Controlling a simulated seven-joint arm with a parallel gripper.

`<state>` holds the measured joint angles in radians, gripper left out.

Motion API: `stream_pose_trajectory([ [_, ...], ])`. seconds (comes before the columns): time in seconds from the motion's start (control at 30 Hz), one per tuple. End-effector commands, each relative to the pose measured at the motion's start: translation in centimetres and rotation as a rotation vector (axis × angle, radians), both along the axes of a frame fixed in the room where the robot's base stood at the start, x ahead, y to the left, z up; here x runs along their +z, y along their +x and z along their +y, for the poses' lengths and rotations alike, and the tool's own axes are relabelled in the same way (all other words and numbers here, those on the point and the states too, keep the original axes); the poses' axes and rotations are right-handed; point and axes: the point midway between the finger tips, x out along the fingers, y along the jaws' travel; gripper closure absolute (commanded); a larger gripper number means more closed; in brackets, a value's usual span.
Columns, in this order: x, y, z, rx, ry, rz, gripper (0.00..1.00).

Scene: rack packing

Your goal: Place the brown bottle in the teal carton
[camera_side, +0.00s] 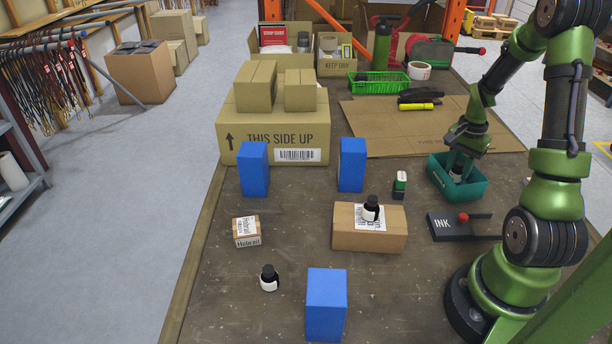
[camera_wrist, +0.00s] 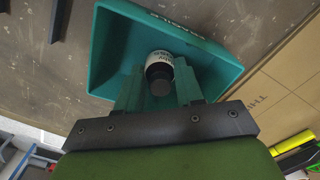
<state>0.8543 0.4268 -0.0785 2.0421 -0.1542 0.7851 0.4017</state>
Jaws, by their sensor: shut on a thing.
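The teal carton (camera_side: 473,191) is an open-topped box at the right of the table; it also shows in the wrist view (camera_wrist: 103,57). My gripper (camera_side: 458,163) reaches down into the carton. Its fingers are shut on a dark-capped bottle (camera_side: 456,174) with a white label, seen between them in the wrist view (camera_wrist: 159,68). The bottle is inside the carton's walls; I cannot tell whether it touches the floor. Two similar dark bottles with white labels are elsewhere: one (camera_side: 371,209) on a brown box, one (camera_side: 269,278) upright on the table.
Blue blocks (camera_side: 326,305) stand at the front and middle. A large carton (camera_side: 236,152) and flat cardboard (camera_side: 385,137) are behind.

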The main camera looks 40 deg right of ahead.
Motion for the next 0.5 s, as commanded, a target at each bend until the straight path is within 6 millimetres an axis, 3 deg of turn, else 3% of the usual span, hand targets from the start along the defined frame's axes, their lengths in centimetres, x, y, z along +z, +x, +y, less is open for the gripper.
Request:
stream_pose_trajectory([
  [0.47,-1.16,0.04,0.02,0.0,0.0,-0.001,0.94],
  [0.5,-1.11,0.04,0.01,0.0,0.0,-0.001,0.57],
])
